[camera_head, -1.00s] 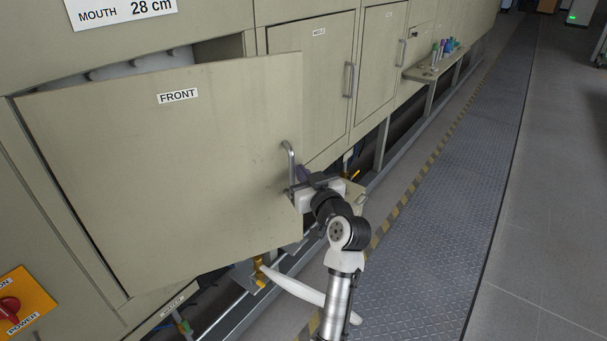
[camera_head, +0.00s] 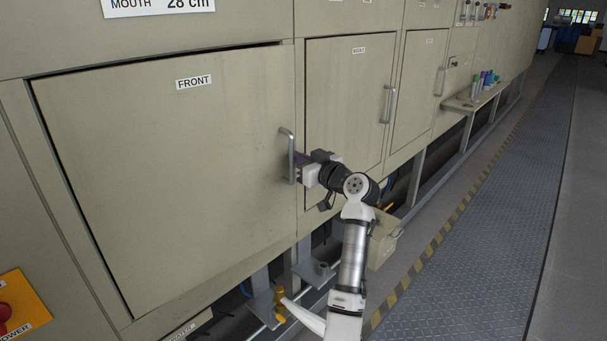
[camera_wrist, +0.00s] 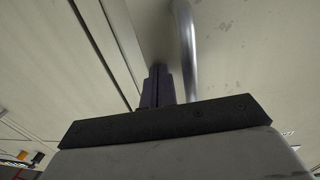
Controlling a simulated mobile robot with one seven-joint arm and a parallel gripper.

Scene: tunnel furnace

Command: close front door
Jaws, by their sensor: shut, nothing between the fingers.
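The front door (camera_head: 170,170), a large beige panel labelled FRONT, sits almost flush in its frame, with a thin dark gap along its top edge in the head view. Its silver bar handle (camera_head: 290,155) is near the right edge. My gripper (camera_head: 299,160) is shut and empty, its fingertips at the door's right edge, just right of the handle. In the wrist view the dark fingers (camera_wrist: 158,88) are together, pointing at the door surface beside the handle (camera_wrist: 186,50). Whether the fingertips touch the panel I cannot tell.
The middle door (camera_head: 345,110) is shut, with its own handle (camera_head: 389,104), right of my gripper. A shelf with small bottles (camera_head: 485,85) juts out farther along. An orange power switch plate (camera_head: 22,305) is at lower left. The metal walkway (camera_head: 500,200) is clear.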

